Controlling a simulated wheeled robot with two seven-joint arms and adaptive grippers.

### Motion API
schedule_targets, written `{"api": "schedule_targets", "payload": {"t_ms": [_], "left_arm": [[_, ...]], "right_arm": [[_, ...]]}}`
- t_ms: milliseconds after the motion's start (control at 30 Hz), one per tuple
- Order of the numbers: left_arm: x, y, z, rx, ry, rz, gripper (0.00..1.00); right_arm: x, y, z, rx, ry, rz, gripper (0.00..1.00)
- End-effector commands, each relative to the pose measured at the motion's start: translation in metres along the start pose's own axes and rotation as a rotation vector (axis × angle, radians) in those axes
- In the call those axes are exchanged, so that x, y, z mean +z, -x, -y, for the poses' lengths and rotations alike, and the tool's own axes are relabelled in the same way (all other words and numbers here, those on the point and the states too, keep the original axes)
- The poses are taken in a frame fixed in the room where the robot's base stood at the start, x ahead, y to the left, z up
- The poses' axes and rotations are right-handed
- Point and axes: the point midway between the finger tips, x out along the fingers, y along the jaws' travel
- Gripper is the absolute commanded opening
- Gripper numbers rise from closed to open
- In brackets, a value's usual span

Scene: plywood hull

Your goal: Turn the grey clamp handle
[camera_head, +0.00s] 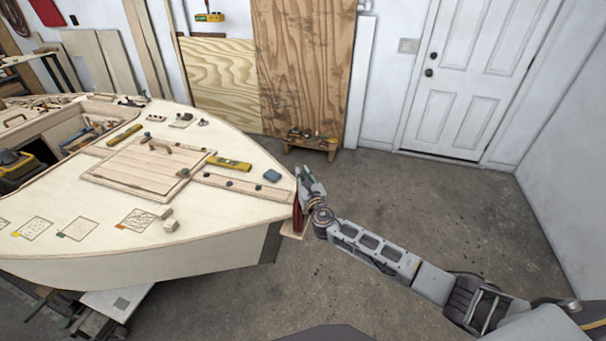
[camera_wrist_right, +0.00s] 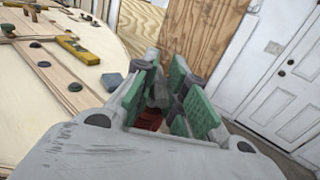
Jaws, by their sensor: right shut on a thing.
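My right gripper (camera_head: 303,180) is at the hull's right-hand tip in the head view, its arm coming in from the lower right. In the right wrist view my right gripper (camera_wrist_right: 162,98) shows its green-padded fingers closed around a dark grey piece, which looks like the clamp handle (camera_wrist_right: 159,90). The fingers hide most of the handle. A red part of the clamp (camera_wrist_right: 150,120) shows below it, and the red clamp body (camera_head: 297,216) also shows at the hull tip in the head view. My left gripper is not in view.
The plywood hull (camera_head: 130,235) fills the left, with a hatch (camera_head: 140,172), yellow levels (camera_head: 230,164) and a blue block (camera_head: 272,176) on its deck. A low stool (camera_head: 312,142) stands by the back wall. The floor right of the hull is clear.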

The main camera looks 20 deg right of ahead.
Motion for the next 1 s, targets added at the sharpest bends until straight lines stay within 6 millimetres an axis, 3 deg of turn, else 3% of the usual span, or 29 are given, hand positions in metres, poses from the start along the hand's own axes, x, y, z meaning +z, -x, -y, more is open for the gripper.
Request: {"api": "schedule_targets", "payload": {"t_ms": [133,300,333,567,1000], "left_arm": [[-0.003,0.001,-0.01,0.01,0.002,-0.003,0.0],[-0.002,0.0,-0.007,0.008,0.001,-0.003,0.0],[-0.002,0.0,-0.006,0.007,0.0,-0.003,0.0],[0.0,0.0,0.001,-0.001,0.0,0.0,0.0],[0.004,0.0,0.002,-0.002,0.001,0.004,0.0]], "right_arm": [[0.003,-0.001,0.001,-0.008,0.0,0.005,0.0],[0.003,-0.001,0.001,-0.007,0.001,0.005,0.0],[0.003,-0.001,0.001,-0.007,0.001,0.005,0.15],[0.001,0.0,0.0,-0.006,0.0,0.003,0.43],[0.0,0.003,0.0,-0.005,0.0,0.001,0.43]]}}
